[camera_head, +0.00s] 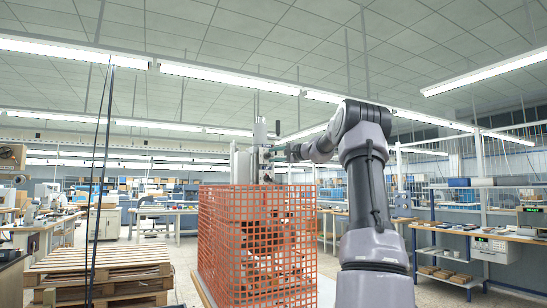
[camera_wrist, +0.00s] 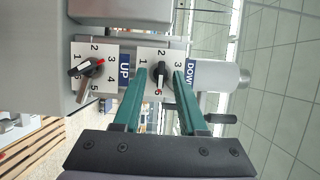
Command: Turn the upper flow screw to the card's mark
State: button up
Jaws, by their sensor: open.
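In the wrist view, a pale machine face carries two white number plates, each with a dark screw knob. The right knob (camera_wrist: 160,73), toward the ceiling side, appears to be the upper flow screw; a blue DOWN label (camera_wrist: 191,73) stands to its right. My gripper (camera_wrist: 160,74) is open, its green fingers on either side of this knob; contact cannot be told. The other knob (camera_wrist: 84,68) has a red mark toward 3, beside the blue UP label (camera_wrist: 124,68). In the head view my gripper (camera_head: 275,154) is at the machine's upper column (camera_head: 260,145). I cannot make out a card.
An orange mesh guard (camera_head: 255,240) surrounds the lower machine. Stacked wooden pallets (camera_head: 100,272) stand at left. A shelf unit (camera_head: 450,240) and a bench with devices stand at right. In the wrist view a dark handle (camera_wrist: 215,118) sticks out near the right finger.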

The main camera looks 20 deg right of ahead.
jog(key=v, duration=1)
jog(key=shift+s+d, duration=0.1)
jog(key=shift+s, duration=0.05)
